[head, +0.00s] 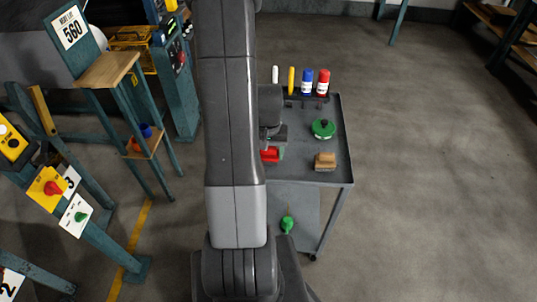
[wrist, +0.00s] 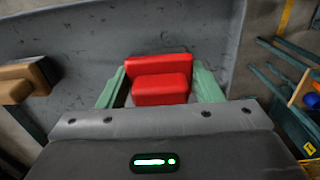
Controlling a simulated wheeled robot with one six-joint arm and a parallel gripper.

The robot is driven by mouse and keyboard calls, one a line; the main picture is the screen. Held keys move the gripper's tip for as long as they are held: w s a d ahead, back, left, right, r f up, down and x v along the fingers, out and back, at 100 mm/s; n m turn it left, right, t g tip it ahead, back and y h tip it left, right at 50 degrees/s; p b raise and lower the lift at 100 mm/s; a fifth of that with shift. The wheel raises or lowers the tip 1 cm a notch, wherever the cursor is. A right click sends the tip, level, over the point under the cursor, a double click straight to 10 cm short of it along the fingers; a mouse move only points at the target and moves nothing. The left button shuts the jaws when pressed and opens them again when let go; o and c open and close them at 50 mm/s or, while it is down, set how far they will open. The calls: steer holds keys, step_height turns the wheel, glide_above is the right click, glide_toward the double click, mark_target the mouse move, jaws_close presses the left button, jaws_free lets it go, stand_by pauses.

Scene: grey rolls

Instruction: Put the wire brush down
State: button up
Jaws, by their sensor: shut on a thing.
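A red block-shaped thing with a raised grip, which I take as the wire brush (wrist: 160,88), sits between the green fingers of my gripper (wrist: 158,82) in the wrist view. My gripper is shut on it. No bristles show. In the head view the red brush (head: 270,155) shows beside my arm, over the left part of the grey cart's top (head: 341,135); my arm hides part of it. I cannot tell whether it touches the cart top.
On the cart stand a green round-topped thing (head: 323,128), a tan block (head: 325,161) and, at the back, red (head: 323,82), blue (head: 307,82) and yellow (head: 291,80) containers. The tan block also shows in the wrist view (wrist: 20,82). Bare top lies between them.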

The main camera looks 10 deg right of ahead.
steer(key=shift+f, duration=0.6)
steer(key=shift+f, duration=0.15)
steer(key=o, duration=1)
steer(key=r, duration=1.3)
steer(key=shift+s+a+r, duration=0.15)
steer(key=shift+a+r, duration=0.05)
steer(key=shift+r, duration=0.15)
steer(key=shift+f, duration=0.15)
